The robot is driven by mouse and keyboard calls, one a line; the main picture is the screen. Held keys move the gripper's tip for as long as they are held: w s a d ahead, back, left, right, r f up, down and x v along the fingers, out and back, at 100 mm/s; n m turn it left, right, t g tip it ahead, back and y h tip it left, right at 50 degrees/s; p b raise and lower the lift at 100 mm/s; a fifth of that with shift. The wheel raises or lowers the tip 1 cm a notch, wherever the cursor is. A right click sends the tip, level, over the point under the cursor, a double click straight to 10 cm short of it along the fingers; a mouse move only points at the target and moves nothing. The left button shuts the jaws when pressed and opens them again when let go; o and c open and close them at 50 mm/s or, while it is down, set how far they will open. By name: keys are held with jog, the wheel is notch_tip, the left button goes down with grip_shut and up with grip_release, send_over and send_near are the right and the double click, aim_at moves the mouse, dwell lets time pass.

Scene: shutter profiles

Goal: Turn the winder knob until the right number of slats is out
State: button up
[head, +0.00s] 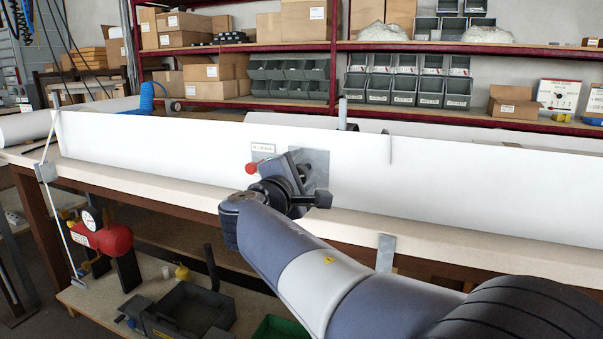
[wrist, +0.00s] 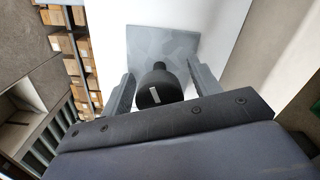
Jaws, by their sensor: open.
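The winder knob (wrist: 158,88) is black with a white mark on its face. It stands out from a grey metal plate (wrist: 165,45) in the wrist view. My gripper (wrist: 160,74) is open, with one finger on each side of the knob and a gap showing on both sides. In the head view my gripper (head: 299,178) is at the grey plate (head: 319,165) on the long white panel (head: 190,145), and it mostly hides the knob. A small label (head: 263,148) and a red ball (head: 252,168) show left of the plate; the label is too small to read. I cannot make out separate slats.
The panel stands along a pale workbench (head: 130,180). Shelves (head: 460,48) with boxes and grey bins stand behind. A red tank with a gauge (head: 102,237) and a dark toolbox (head: 188,312) sit below the bench.

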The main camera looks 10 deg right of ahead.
jog(key=p+v, duration=0.2)
jog(key=v, duration=0.8)
jog(key=shift+s+a, duration=0.2)
jog(key=shift+s, duration=0.15)
jog(key=b+x, duration=0.2)
jog(key=x, duration=0.8)
jog(key=shift+f, duration=0.1)
jog(key=shift+w+d, duration=0.25)
jog(key=shift+w, duration=0.15)
jog(key=shift+s+a, duration=0.1)
